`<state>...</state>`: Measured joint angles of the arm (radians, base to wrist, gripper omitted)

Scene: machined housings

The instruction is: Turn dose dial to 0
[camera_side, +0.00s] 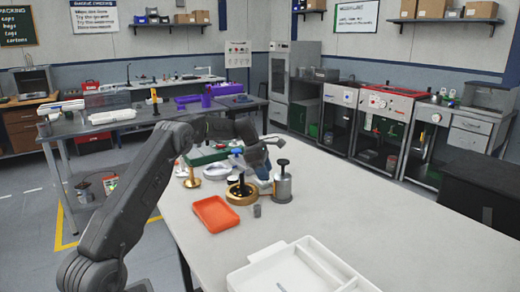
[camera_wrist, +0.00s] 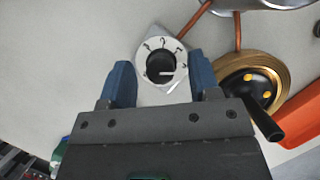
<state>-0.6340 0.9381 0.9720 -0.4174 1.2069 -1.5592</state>
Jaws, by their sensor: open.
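The dose dial (camera_wrist: 161,62) shows in the wrist view as a light plate with dark marks around a round black knob. A white pointer line on the knob points to the right in the picture. The marks are too small to read surely. My gripper (camera_wrist: 160,66) is open, its two blue fingers on either side of the dial. I see no clear contact with the knob. In the side view my gripper (camera_side: 263,168) is low over the far part of the pale table, and I cannot make out the dial there.
A brass disc with a black handle (camera_wrist: 246,74) lies close right of the fingers; copper rods lie above. In the side view, a grey plunger canister (camera_side: 282,188), orange tray (camera_side: 214,213), small grey cylinder (camera_side: 257,211) and white divided tray (camera_side: 300,268) stand nearby. The right tabletop is clear.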

